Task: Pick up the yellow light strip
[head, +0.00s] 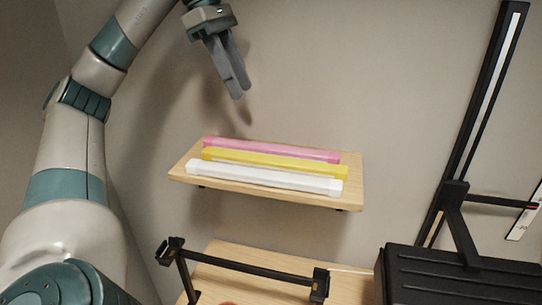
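The yellow light strip (262,163) lies on a small wooden wall shelf (350,185). It is the middle one of three strips lying side by side. A pink strip (285,151) lies behind it and a white strip (262,177) in front of it, both very close. My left gripper (240,92) hangs above the shelf, clear of the strips, with its fingers pointing down. Its two grey fingers overlap at this angle, so I cannot tell how far apart they are. Nothing shows held at its tips. My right gripper is not in view.
Below the shelf, a black bar frame (248,267) stands over a wooden surface (350,288). A black ribbed box (465,275) and a tall black post with a light strip (487,95) are at the right. The wall is close behind the shelf. The space above the strips is clear.

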